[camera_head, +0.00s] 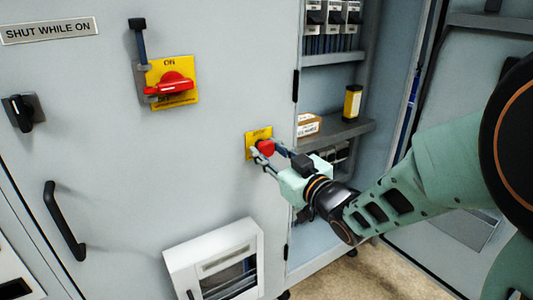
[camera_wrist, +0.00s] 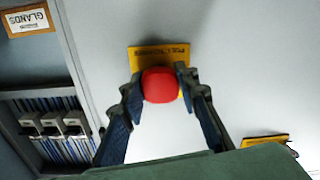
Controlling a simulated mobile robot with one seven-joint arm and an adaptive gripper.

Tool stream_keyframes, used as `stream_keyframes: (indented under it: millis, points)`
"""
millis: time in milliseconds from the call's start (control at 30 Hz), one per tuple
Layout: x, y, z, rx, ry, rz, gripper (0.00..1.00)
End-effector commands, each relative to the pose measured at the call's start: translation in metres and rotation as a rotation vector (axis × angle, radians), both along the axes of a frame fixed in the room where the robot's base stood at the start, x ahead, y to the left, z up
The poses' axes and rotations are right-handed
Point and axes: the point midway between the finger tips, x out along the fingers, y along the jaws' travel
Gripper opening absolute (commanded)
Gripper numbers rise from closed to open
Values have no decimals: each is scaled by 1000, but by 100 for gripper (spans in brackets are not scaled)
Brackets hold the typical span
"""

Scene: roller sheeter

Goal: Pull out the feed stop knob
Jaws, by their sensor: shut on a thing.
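The feed stop knob (camera_head: 265,147) is a red round button on a small yellow plate (camera_head: 251,142) on the grey cabinet front. In the wrist view the red knob (camera_wrist: 160,85) sits in front of its yellow plate (camera_wrist: 140,54). My gripper (camera_head: 264,149) reaches it from the right, with one finger on each side of the knob. In the wrist view the gripper (camera_wrist: 160,88) has its fingertips against the knob's left and right sides. The knob's stem is hidden behind its head, so how far it stands out cannot be told.
A red rotary switch (camera_head: 172,84) on a yellow plate is up left. A black handle (camera_head: 64,220) and a black selector knob (camera_head: 20,110) are further left. A white box (camera_head: 213,258) juts out below. An open bay with a shelf (camera_head: 338,134) is right of the knob.

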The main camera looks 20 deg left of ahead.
Motion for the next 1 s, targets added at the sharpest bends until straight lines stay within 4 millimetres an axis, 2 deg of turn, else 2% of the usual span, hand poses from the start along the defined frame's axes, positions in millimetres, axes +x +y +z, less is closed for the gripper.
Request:
stream_keyframes:
  millis: [167, 200, 367, 667, 767, 1000]
  points:
    - [-1, -2, -3, -5, 5, 0, 0]
    - [-2, -2, -3, -5, 5, 0, 30]
    - [-1, -2, -3, -4, 5, 0, 47]
    - [-2, -3, -2, -3, 3, -1, 47]
    - [-8, -10, -1, -3, 2, -2, 47]
    - [-34, -41, -2, -3, 3, -4, 47]
